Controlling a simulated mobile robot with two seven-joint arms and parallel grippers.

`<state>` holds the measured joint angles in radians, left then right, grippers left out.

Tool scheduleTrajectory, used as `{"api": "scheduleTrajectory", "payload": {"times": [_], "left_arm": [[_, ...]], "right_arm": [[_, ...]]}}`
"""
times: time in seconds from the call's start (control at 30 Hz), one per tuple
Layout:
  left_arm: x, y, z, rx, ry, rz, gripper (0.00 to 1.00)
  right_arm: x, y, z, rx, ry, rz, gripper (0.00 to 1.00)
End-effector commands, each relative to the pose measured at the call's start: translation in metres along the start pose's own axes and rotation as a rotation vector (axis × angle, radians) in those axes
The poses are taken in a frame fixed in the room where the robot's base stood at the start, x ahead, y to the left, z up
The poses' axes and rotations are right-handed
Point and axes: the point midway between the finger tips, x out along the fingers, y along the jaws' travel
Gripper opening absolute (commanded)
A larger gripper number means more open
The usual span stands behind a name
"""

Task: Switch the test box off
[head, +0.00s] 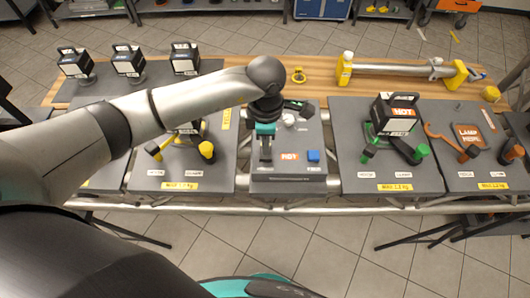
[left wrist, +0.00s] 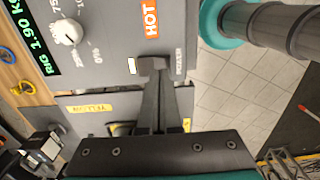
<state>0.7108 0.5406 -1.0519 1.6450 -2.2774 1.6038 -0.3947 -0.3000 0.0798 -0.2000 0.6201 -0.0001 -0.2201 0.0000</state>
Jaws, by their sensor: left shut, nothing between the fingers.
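The test box (head: 289,176) is a grey unit on the bench in the middle of the head view. Its face carries an orange HOT label (head: 290,156), a blue block (head: 313,155), a white knob (head: 289,119) and a display (head: 295,105). My left gripper (head: 266,157) points down at the box's left part. In the left wrist view its fingers (left wrist: 153,63) are shut and empty, with the tips over the face beside the POWER lettering (left wrist: 180,63). A small white patch (left wrist: 132,65) shows beside the tips. The fingers hide any switch there; contact cannot be told. My right gripper is not in view.
Boards with black weights and coloured clamps flank the box, such as the black HOT block (head: 396,112) on the right. A yellow-ended bar (head: 395,69) lies behind. Handled black boxes (head: 128,60) stand at the back left. Tiled floor is free in front.

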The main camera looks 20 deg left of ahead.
Motion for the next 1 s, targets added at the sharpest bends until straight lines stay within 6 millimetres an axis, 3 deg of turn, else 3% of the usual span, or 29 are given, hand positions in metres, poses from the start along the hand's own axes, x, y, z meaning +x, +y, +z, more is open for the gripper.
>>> {"api": "scheduleTrajectory", "payload": {"times": [1.0], "left_arm": [[0.016,0.0,0.0,-0.001,0.0,0.0,0.0]], "right_arm": [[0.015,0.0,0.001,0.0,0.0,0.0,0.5]]}}
